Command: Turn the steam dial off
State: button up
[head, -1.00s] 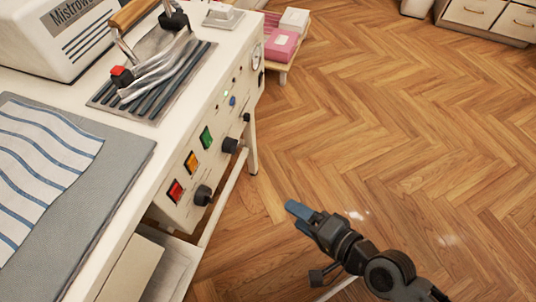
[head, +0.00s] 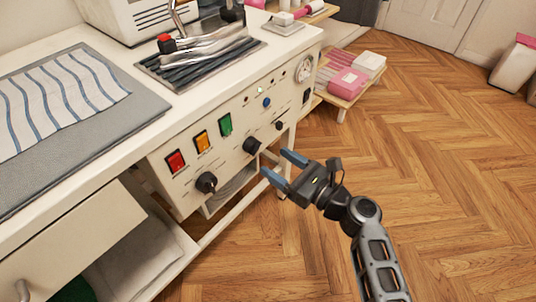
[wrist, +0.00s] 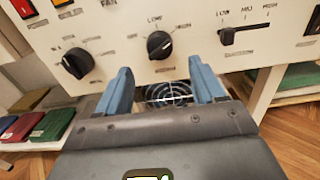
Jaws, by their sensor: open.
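The machine's cream front panel (head: 225,170) carries two black round dials, a left dial (head: 207,182) and a middle dial (head: 252,145). A small black control (head: 279,125) is further right. In the wrist view the left dial (wrist: 77,63) is at the left, the middle dial (wrist: 159,45) is ahead between my fingers, and the right control (wrist: 243,33) looks like a lever. The printing is too small to tell which one is steam. My gripper (head: 282,167) is open and empty, with blue fingers pointing at the panel, just short of the middle dial. It also shows in the wrist view (wrist: 160,75).
Red (head: 175,161), orange (head: 202,142) and green (head: 225,124) switches sit on the panel above the dials. A gauge (head: 304,68) is at the panel's right end. A low shelf with pink boxes (head: 347,82) stands behind. The wooden floor (head: 450,170) at right is clear.

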aim_at(253, 146)
jog(key=x, duration=0.6)
jog(key=shift+w+a+b, duration=0.2)
jog(key=shift+a+b, duration=0.1)
jog(key=shift+b, duration=0.15)
jog(key=shift+c, duration=0.2)
jog(key=c, duration=1)
